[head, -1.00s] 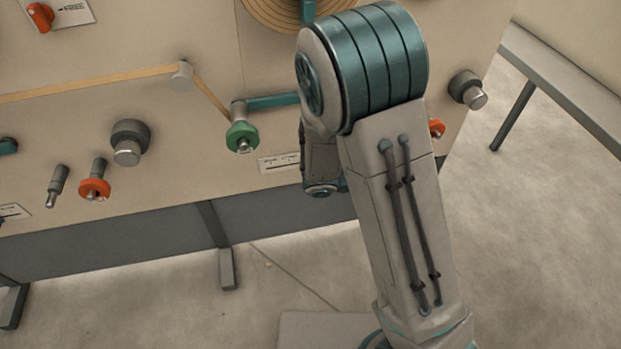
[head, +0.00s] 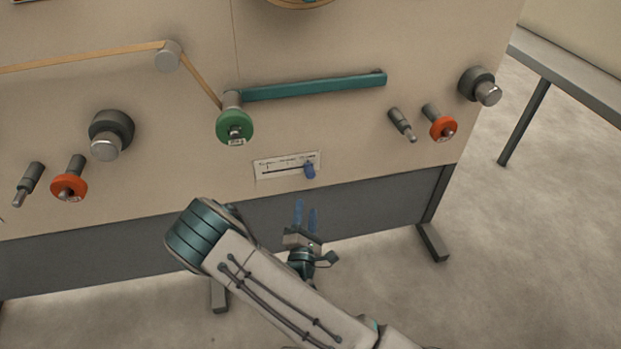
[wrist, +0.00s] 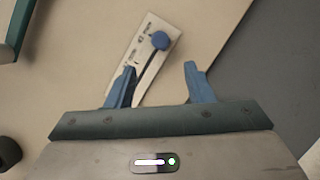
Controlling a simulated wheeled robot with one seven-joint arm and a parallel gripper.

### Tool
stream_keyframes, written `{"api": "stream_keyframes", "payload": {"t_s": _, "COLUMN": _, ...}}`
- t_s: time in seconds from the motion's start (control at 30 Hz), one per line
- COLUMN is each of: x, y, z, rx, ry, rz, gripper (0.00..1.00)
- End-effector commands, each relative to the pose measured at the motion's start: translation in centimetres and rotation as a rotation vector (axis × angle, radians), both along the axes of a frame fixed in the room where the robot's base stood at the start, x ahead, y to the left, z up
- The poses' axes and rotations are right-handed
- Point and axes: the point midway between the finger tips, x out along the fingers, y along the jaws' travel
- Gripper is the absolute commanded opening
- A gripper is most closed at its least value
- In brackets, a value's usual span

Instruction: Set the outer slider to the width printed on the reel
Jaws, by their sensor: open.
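A white slider plate (head: 287,166) with a dark slot and small printing is on the panel's lower part. Its blue knob (head: 310,171) stands at the right end of the slot. The plate (wrist: 132,62) and knob (wrist: 160,40) also show in the wrist view. My gripper (head: 306,212) is open and empty just below the knob. In the wrist view its blue fingers (wrist: 160,72) are apart, with the knob beyond the gap and not touched. Only the bottom edge of a reel (head: 297,3) shows at the top; no width is readable there.
A green roller (head: 235,126) and a teal bar (head: 315,86) sit above the plate. Tan tape (head: 85,57) runs across the left. Panel around the plate is clear.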

Motion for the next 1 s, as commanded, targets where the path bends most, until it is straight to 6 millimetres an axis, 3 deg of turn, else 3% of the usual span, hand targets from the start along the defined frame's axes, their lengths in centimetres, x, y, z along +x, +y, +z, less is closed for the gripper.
{"api": "stream_keyframes", "payload": {"t_s": 0.5, "x": 10.0, "y": -0.6, "z": 2.3, "rx": 0.001, "ry": -0.005, "rz": -0.006, "gripper": 0.48}}
{"api": "stream_keyframes", "payload": {"t_s": 0.7, "x": 11.9, "y": -0.6, "z": 2.8, "rx": 0.0, "ry": -0.003, "rz": -0.006, "gripper": 0.48}}
{"api": "stream_keyframes", "payload": {"t_s": 1.0, "x": 12.3, "y": -0.6, "z": 3.0, "rx": -0.001, "ry": -0.001, "rz": -0.006, "gripper": 0.48}}
